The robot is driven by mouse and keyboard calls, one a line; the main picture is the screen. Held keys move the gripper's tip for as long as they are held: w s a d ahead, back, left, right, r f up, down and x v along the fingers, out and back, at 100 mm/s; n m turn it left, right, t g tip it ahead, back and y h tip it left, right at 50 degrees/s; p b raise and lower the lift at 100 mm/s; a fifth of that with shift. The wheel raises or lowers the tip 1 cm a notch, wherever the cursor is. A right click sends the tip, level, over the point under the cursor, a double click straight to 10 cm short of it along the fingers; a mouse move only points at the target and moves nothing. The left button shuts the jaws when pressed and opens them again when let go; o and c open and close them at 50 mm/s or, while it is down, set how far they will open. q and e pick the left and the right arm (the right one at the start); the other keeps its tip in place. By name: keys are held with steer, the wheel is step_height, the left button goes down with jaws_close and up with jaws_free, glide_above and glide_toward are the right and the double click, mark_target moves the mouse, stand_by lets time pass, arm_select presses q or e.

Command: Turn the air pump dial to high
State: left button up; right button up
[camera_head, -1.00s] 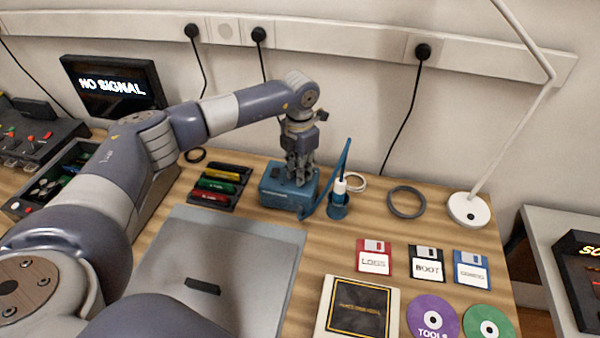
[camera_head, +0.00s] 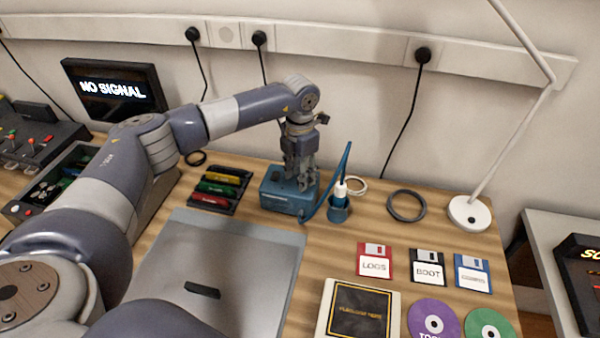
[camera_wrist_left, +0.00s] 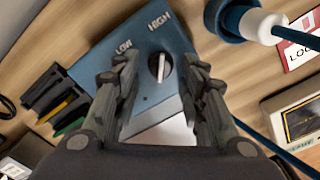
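The air pump (camera_head: 278,203) is a blue box on the desk. In the wrist view its top face (camera_wrist_left: 98,58) carries the labels LOW and HIGH. The dial (camera_wrist_left: 161,67) is dark with a white bar across it. The bar lies roughly along the direction of HIGH; I cannot tell which end is its pointer. My left gripper (camera_head: 300,181) points down over the pump. In the wrist view its fingers (camera_wrist_left: 160,72) stand apart on either side of the dial, with gaps visible. My right gripper is not in view.
A blue holder (camera_head: 339,212) with a white-topped tool and blue hose stands right of the pump. A tray of coloured pens (camera_head: 219,190) lies left. Floppy disks (camera_head: 375,261) and discs (camera_head: 434,325) lie front right.

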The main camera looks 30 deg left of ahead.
arm_select(q)
step_height(320, 180, up, 12)
stand_by(0.5)
stand_by(0.4)
